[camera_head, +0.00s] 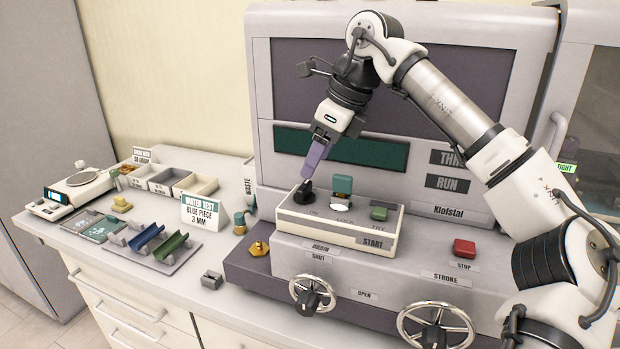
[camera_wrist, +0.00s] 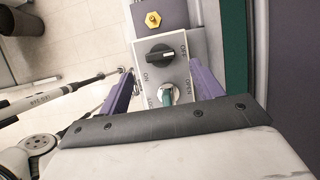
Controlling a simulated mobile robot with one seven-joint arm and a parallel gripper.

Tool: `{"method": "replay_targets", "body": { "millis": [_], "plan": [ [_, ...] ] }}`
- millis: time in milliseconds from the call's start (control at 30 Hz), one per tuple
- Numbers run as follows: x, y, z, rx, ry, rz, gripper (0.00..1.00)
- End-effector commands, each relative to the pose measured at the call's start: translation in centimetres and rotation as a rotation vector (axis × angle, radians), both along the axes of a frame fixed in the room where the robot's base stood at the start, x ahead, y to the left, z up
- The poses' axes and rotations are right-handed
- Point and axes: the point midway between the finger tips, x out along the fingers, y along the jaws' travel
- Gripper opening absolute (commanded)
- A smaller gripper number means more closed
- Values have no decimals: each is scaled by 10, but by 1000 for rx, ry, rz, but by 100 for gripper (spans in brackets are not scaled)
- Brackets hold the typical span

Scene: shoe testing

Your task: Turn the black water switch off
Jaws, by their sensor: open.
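The black water switch (camera_head: 303,193) is a rotary knob at the left end of the pale control box (camera_head: 322,222). In the wrist view the black switch (camera_wrist: 160,55) lies crosswise, with a pale mark on its handle and ON and OFF labels beside it. My gripper (camera_head: 310,174) has purple fingers and points down at the switch from just above. In the wrist view my gripper (camera_wrist: 162,75) is open and empty, one finger on each side of the control box. Whether a fingertip touches the knob cannot be told.
A green-topped lock switch (camera_head: 342,185) stands beside the black switch. A brass hex piece (camera_head: 259,248) sits left of the box. Handwheels (camera_head: 312,295) are on the machine front.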

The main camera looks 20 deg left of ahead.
Motion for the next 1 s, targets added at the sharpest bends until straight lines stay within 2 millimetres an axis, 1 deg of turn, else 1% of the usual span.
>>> {"method": "replay_targets", "body": {
  "millis": [100, 200, 300, 400, 567, 1000],
  "plan": [
    [0, -10, 25, 1, -2, -2, 65],
    [0, -18, 44, 0, -1, -2, 65],
    [0, -24, 58, 0, -1, -1, 65],
    [0, -27, 67, 0, -1, 0, 65],
    [0, -30, 72, 0, 1, 0, 65],
    [0, -30, 72, 0, 0, 1, 65]
  ]
}}
